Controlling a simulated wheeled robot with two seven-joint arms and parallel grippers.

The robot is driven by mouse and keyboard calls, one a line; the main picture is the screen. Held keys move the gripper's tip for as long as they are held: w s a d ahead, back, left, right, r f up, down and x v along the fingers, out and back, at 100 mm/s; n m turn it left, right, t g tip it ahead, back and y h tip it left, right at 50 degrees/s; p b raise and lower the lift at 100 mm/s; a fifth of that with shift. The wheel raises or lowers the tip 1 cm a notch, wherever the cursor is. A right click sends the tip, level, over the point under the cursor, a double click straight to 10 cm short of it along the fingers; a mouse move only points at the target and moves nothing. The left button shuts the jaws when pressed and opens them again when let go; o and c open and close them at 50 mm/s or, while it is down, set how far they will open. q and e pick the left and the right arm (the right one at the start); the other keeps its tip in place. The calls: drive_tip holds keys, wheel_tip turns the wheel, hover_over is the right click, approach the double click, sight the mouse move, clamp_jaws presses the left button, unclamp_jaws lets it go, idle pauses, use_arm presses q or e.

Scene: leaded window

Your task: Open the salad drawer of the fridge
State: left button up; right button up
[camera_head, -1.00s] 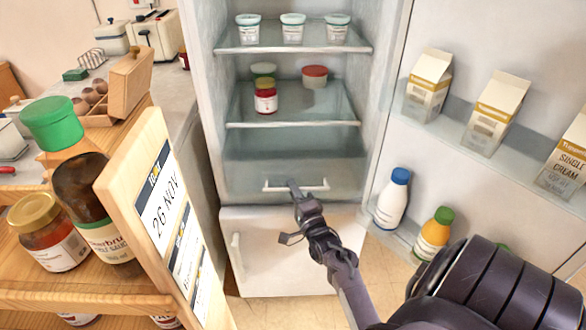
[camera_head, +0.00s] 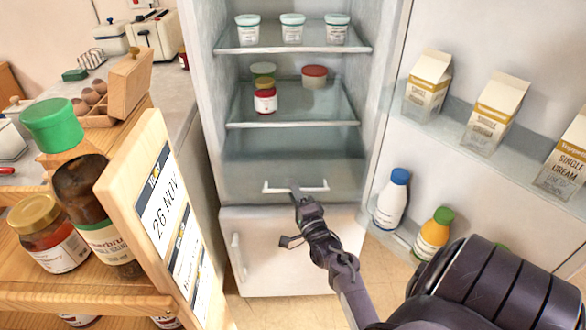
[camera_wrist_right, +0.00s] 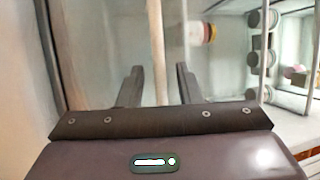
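The salad drawer (camera_head: 243,172) is a clear, greenish box at the bottom of the open fridge, and it looks shut. Its white bar handle (camera_head: 279,189) runs across its front. My right gripper (camera_head: 298,192) is at the middle of the handle and hides part of it. In the right wrist view its fingers (camera_wrist_right: 159,88) are apart, with a pale bar running between them. I cannot tell whether that bar is the handle or a shelf edge, or whether the fingers touch anything. My left gripper is not in view.
Fridge shelves hold white tubs (camera_head: 292,30) and small jars (camera_head: 265,97). The open door at the right holds cartons (camera_head: 493,114) and bottles (camera_head: 392,199). A wooden rack (camera_head: 122,190) with sauce jars stands close at the left. Below the fridge compartment is a white lower front (camera_head: 270,255).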

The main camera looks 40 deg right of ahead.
drive_tip(key=v, duration=0.7)
drive_tip(key=shift+s, duration=0.15)
